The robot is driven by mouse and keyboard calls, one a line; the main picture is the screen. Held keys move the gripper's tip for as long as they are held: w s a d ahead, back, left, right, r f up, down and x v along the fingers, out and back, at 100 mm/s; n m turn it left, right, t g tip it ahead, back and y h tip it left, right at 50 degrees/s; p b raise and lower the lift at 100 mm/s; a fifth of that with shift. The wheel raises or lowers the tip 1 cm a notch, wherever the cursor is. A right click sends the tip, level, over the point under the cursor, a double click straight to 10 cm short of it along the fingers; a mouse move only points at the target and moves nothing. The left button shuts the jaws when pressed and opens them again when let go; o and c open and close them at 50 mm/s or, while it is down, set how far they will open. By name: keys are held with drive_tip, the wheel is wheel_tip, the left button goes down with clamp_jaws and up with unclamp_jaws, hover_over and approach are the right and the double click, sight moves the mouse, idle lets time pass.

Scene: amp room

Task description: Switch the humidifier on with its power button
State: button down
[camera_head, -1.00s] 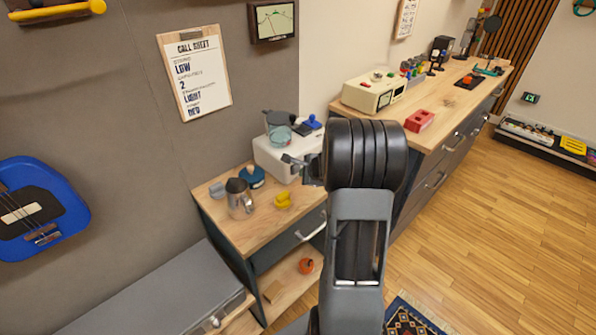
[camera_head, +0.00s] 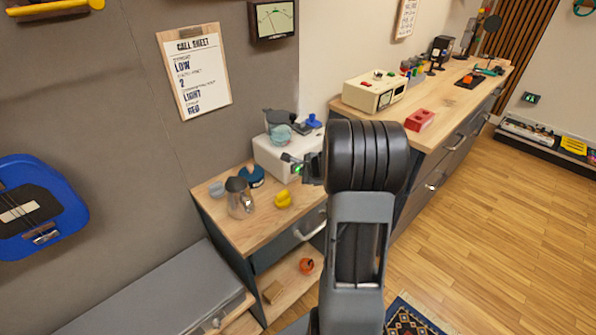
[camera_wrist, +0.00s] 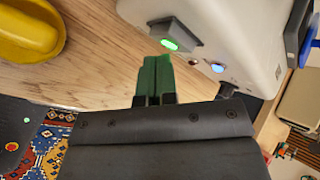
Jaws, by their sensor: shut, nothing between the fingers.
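The humidifier appears to be the white box-shaped appliance (camera_head: 268,158) at the back of the small wooden cabinet. Its white front also fills the top of the wrist view (camera_wrist: 225,25). There it carries a dark grey projecting part with a lit green light (camera_wrist: 169,44), a small dark reddish spot (camera_wrist: 193,62) and a blue-white lit round spot (camera_wrist: 217,68). My gripper (camera_wrist: 156,62) is shut and empty, its green fingertips just below the green light. I cannot tell whether they touch the front. In the head view my gripper (camera_head: 290,160) is partly hidden by my arm.
A yellow object (camera_head: 283,199), a metal pot (camera_head: 239,198) and a blue round item (camera_head: 253,177) stand on the cabinet top (camera_head: 245,228). The yellow object is close at the upper left in the wrist view (camera_wrist: 28,33). A longer counter (camera_head: 440,95) stands to the right.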

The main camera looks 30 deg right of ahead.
drive_tip(key=shift+s, duration=0.1)
drive_tip(key=shift+s+d+b, duration=0.2)
drive_tip(key=shift+s+b, duration=0.1)
drive_tip(key=shift+s, duration=0.65)
drive_tip(key=shift+s+d+b, duration=0.15)
drive_tip(key=shift+s+b, duration=0.1)
drive_tip(key=shift+s, duration=0.75)
drive_tip(key=shift+s+d+b, duration=0.2)
drive_tip(key=shift+s+b, duration=0.1)
drive_tip(key=shift+s, duration=0.65)
drive_tip(key=shift+a, duration=0.2)
drive_tip(key=s+a+r+n+g+p, duration=0.1)
drive_tip(key=s+a+r+n, duration=0.3)
drive_tip(key=a+n, duration=0.4)
drive_tip(key=s+a+r+n+g+p, duration=0.2)
drive_tip(key=s+a+r+n, duration=0.3)
drive_tip(key=a+n, duration=0.3)
drive_tip(key=s+a+r+n+g+p, duration=0.2)
drive_tip(key=s+a+r+n+p, duration=0.1)
drive_tip(key=a+n, duration=0.5)
drive_tip(key=s+r, duration=0.1)
drive_tip(key=s, duration=0.1)
drive_tip(key=shift+s+r, duration=0.25)
drive_tip(key=shift+s, duration=0.15)
